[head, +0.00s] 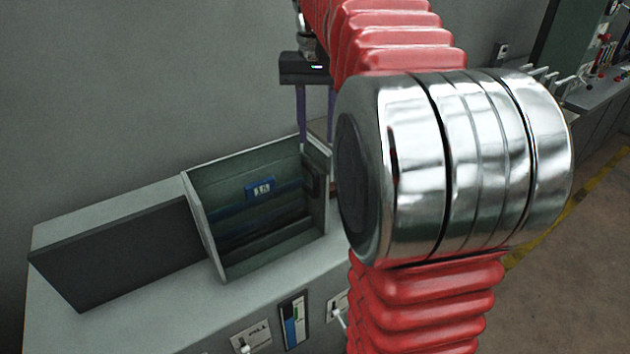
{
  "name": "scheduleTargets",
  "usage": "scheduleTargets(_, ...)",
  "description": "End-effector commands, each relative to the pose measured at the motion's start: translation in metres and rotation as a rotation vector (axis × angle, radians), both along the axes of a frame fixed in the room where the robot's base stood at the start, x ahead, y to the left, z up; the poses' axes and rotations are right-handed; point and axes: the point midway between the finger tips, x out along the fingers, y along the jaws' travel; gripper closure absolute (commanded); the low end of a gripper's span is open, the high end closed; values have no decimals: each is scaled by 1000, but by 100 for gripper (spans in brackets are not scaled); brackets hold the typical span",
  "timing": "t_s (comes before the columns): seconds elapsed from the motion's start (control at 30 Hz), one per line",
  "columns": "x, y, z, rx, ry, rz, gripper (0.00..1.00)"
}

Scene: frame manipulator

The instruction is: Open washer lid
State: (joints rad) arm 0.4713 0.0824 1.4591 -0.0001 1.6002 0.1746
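The washer appears to be the grey bench-like machine (160,262) at the left, in the head view. A box-shaped part (262,245) with raised walls stands on it, showing a dark interior and a blue label (260,188). A dark grey panel (125,258) adjoins it on the left. I cannot tell which part is the lid. My gripper (315,138) is at the box's back right corner, pointing down. Its two purple fingers are apart, with nothing visible between them. Whether they touch the wall is unclear; my red arm and its metal joint hide the area to the right.
Switches and a blue-and-white gauge (294,320) sit on the machine's front face. A plain grey wall (130,80) is close behind. Another machine with levers (590,85) stands at the far right. Brown floor (570,270) with a yellow line is open at the right.

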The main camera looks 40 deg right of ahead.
Motion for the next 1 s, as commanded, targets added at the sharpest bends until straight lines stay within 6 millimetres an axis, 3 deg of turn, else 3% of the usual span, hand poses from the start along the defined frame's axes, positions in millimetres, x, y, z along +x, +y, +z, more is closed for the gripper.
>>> scheduleTargets(0.27,-1,1,-23,2,2,1,68)
scheduleTargets(1.0,0,0,-130,1,1,1,68)
